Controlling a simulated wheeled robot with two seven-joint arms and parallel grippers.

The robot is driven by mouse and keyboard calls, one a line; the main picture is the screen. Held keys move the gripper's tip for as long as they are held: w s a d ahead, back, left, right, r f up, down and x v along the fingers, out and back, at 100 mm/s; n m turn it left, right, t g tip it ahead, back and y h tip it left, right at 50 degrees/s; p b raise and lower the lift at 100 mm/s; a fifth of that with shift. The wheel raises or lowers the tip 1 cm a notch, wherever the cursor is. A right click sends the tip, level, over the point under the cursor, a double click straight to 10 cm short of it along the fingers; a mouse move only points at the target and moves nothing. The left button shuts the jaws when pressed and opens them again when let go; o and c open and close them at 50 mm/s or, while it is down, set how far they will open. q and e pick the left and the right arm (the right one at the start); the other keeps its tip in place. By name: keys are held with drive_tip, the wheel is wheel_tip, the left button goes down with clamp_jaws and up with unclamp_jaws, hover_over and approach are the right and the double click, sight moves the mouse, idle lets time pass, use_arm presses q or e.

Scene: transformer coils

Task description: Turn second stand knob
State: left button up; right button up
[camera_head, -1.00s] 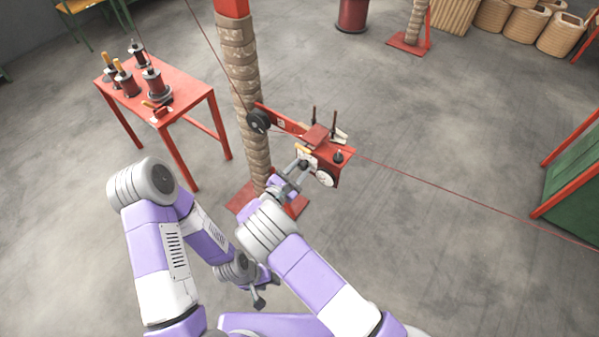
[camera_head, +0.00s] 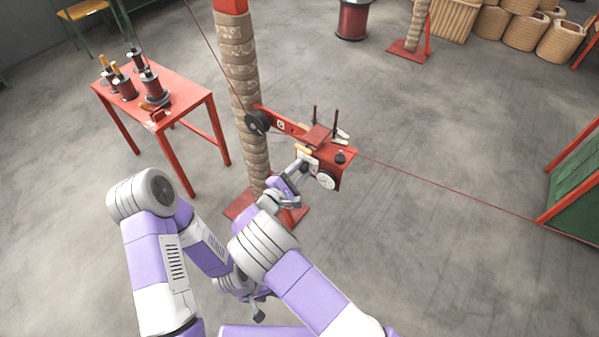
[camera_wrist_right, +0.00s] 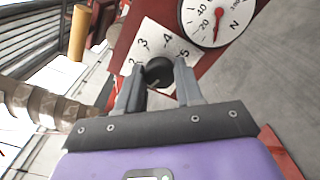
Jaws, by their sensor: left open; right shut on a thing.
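The red stand head (camera_head: 335,172) is fixed to a wrapped column (camera_head: 240,95) in the head view. A small black knob (camera_wrist_right: 158,71) shows in the right wrist view, in front of a white plate with numbers (camera_wrist_right: 150,42). My right gripper (camera_wrist_right: 158,80) is shut on this knob, one finger on each side. In the head view my right gripper (camera_head: 304,158) reaches the front of the stand head and hides the knob. My left gripper (camera_head: 259,316) is low in the head view, open and away from the stand.
A dial gauge (camera_wrist_right: 215,20) sits beside the number plate. A red wire (camera_head: 440,183) runs right from the stand head. A red table (camera_head: 180,82) with several spools stands at the left. Open grey floor (camera_head: 440,260) lies at the right.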

idle(0.3)
drive_tip(key=o, duration=1)
